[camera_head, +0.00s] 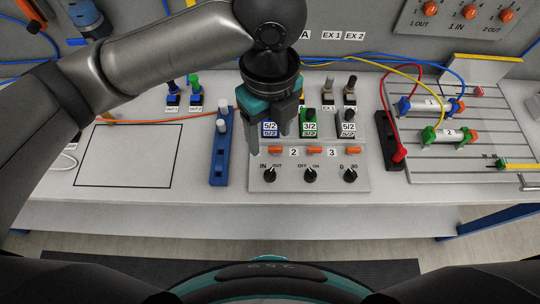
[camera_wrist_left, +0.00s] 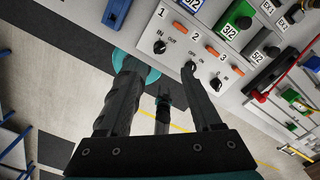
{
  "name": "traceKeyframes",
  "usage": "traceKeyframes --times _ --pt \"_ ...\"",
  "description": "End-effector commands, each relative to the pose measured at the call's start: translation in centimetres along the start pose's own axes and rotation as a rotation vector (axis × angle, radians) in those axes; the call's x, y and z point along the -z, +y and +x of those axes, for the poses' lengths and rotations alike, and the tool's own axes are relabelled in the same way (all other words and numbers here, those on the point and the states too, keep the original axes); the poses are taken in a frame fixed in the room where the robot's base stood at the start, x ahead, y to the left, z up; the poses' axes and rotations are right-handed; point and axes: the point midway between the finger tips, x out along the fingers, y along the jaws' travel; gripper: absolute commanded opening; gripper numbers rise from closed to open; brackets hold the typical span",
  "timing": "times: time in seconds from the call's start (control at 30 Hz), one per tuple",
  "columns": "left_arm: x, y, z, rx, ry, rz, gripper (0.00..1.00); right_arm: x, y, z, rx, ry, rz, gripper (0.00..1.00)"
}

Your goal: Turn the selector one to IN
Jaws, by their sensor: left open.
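Selector one (camera_head: 269,176) is a black knob with a white mark, under the number 1 on a light panel (camera_head: 330,185), between the labels IN and OUT. Its mark appears to lean up and right, toward OUT. It also shows in the left wrist view (camera_wrist_left: 159,47). My left gripper (camera_head: 268,140) is above the panel's left part, pointing down, its fingers apart with nothing between them. It hides the number 1 in the head view. In the left wrist view its fingers (camera_wrist_left: 160,72) are spread below the knob in the picture, apart from it. My right gripper is not in view.
Selectors two (camera_head: 310,176) and three (camera_head: 350,176) stand to the right. Valve blocks, including a green one (camera_head: 309,124), stand behind the panel. A blue strip (camera_head: 220,150) is at its left and a red cable (camera_head: 387,100) at its right. The outlined rectangle (camera_head: 128,155) is empty.

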Motion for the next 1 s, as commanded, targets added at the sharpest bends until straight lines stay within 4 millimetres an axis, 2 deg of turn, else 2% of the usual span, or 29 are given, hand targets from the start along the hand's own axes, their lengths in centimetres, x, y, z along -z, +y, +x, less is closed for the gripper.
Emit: traceKeyframes --times 0.4,0.6,0.8,1.0 --pt "0.0 0.1 8.8 -0.002 0.002 -0.003 0.66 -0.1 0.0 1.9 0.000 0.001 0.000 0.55" --pt "0.0 0.1 12.3 -0.001 0.000 -0.003 0.66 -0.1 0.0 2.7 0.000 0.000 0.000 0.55" --pt "0.0 0.0 14.1 0.002 0.000 -0.002 0.66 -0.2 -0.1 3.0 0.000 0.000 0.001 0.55" --pt "0.0 0.0 14.4 0.003 0.000 -0.001 0.66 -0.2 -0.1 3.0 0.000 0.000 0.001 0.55"
